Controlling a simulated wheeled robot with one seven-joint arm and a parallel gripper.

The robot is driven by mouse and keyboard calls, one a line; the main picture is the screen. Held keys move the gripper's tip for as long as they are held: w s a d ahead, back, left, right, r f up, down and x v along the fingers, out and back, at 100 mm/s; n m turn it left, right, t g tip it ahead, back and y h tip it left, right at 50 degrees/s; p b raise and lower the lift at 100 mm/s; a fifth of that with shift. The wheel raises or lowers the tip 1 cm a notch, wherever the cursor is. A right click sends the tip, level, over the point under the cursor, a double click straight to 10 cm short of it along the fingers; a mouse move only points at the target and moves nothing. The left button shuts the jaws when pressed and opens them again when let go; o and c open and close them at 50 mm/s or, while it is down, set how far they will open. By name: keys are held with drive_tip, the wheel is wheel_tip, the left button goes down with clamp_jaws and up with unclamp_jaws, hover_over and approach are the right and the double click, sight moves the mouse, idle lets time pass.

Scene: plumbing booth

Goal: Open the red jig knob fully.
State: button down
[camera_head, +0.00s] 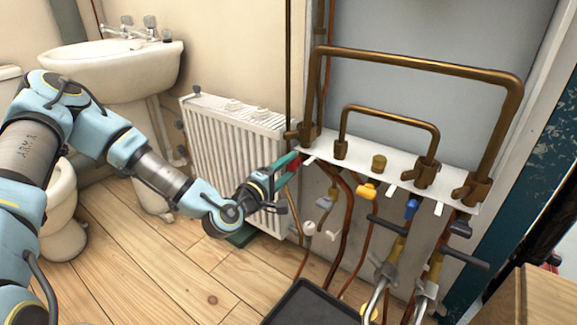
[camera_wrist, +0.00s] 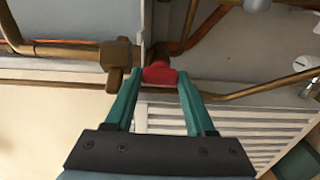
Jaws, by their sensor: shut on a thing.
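The red jig knob (camera_wrist: 160,74) shows in the wrist view between the tips of my gripper's two green fingers, beside a brass fitting (camera_wrist: 115,58). My gripper (camera_head: 292,160) is shut on the red knob. In the head view the red knob (camera_head: 295,164) is a small patch at the fingertips, under the left end of the white jig plate (camera_head: 360,169). The fingers partly hide the knob there, and its turn angle is hard to tell.
A yellow knob (camera_head: 367,191) and a blue knob (camera_head: 411,209) sit further right under the plate. Brass pipe loops (camera_head: 420,64) rise above it. A white radiator (camera_head: 232,140) stands close behind my gripper. A dark tray (camera_head: 305,306) lies below.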

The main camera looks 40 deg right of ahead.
drive_tip(key=shift+n, duration=0.3)
drive_tip(key=shift+c, duration=1.2)
unclamp_jaws()
drive_tip(key=shift+a, duration=0.1)
drive_tip(key=v, duration=1)
drive_tip(key=shift+a+p, duration=0.3)
drive_tip(key=shift+f, duration=0.1)
